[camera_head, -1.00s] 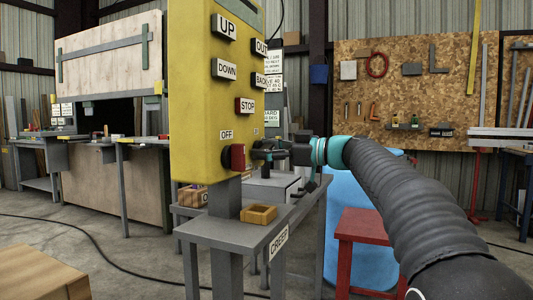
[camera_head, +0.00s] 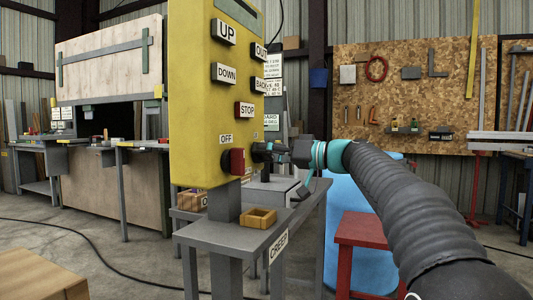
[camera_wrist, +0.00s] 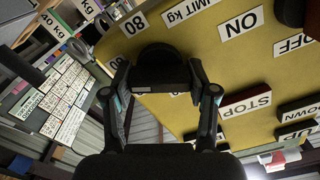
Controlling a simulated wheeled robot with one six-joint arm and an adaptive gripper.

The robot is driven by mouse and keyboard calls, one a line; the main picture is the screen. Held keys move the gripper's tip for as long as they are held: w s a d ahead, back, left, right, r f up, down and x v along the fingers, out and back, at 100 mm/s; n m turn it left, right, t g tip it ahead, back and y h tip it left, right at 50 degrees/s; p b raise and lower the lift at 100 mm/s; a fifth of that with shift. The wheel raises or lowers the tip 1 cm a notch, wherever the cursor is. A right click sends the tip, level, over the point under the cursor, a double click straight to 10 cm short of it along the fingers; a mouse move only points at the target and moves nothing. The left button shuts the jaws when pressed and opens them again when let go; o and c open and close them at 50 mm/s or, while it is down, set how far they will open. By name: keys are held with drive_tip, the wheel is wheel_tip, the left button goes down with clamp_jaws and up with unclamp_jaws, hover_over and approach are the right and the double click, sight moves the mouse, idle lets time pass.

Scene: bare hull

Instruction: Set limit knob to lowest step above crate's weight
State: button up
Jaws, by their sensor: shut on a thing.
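The yellow control panel (camera_head: 212,110) stands upright left of centre in the head view. In the wrist view its yellow face (camera_wrist: 220,65) carries a LIMIT kg label (camera_wrist: 188,12), and an 80 label (camera_wrist: 134,24) shows beside the knob. The round black limit knob (camera_wrist: 155,68) sits between the two fingers of my gripper (camera_wrist: 160,88), which is shut on it. In the head view my gripper (camera_head: 268,148) reaches the panel's right side, and the knob is mostly hidden there. I cannot read the knob's setting. A wooden box (camera_head: 38,276) is at lower left; no weight shows on it.
A red stool (camera_head: 362,228) and blue drum (camera_head: 343,262) stand under my arm. Printed cards (camera_wrist: 65,100) hang beside the panel.

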drive_tip(key=shift+m, duration=0.3)
drive_tip(key=o, duration=1.2)
drive_tip(key=shift+c, duration=0.2)
drive_tip(key=v, duration=1.2)
